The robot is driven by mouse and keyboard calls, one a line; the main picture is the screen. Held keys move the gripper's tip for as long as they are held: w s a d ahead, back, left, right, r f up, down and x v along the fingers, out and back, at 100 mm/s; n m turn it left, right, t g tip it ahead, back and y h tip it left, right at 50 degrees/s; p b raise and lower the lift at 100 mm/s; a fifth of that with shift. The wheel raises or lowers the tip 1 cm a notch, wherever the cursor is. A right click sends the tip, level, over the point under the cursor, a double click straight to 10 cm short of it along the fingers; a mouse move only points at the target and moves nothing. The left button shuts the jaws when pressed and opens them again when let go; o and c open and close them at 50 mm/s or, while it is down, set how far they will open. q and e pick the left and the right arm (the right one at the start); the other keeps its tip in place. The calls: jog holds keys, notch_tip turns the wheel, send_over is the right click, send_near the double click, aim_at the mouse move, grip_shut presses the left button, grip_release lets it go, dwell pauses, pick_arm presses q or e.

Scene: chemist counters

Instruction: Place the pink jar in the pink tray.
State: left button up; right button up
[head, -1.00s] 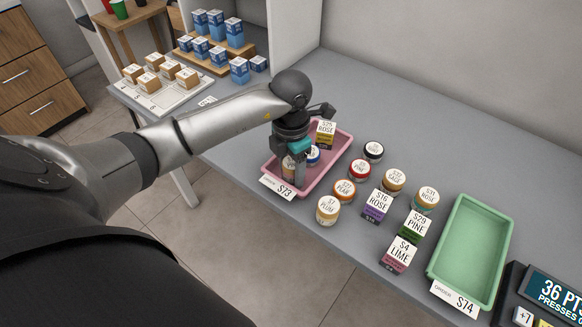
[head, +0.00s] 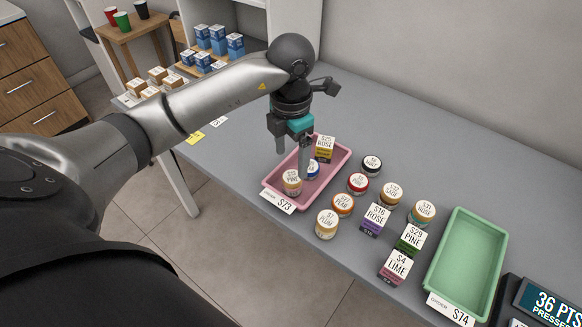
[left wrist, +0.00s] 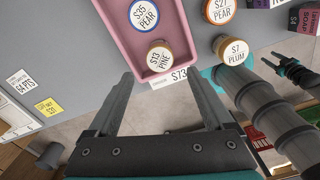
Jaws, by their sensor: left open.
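My left gripper (head: 292,156) is open and empty above the pink tray (head: 331,178). In the left wrist view its fingertips (left wrist: 160,78) point at the tray's near edge. A jar with a tan lid (head: 292,183), labelled PINE, stands upright in the tray's near end, clear of the fingers; it also shows in the left wrist view (left wrist: 159,58). A blue-lidded jar (head: 313,171) and a yellow ROSE box (head: 324,149) are in the tray too. I cannot make out a jar with a plainly pink lid. A grey arm-like part with teal shows in the left wrist view; its jaws are unclear.
Jars with red (head: 358,183), orange (head: 343,205), yellow (head: 327,224) and black (head: 371,166) lids stand right of the tray, with purple (head: 376,219) and green (head: 411,240) boxes. An empty green tray (head: 487,221) is farther right.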

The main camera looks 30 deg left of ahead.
pick_arm(q)
notch_tip(320, 180, up, 3)
jog(key=shift+f, duration=0.1)
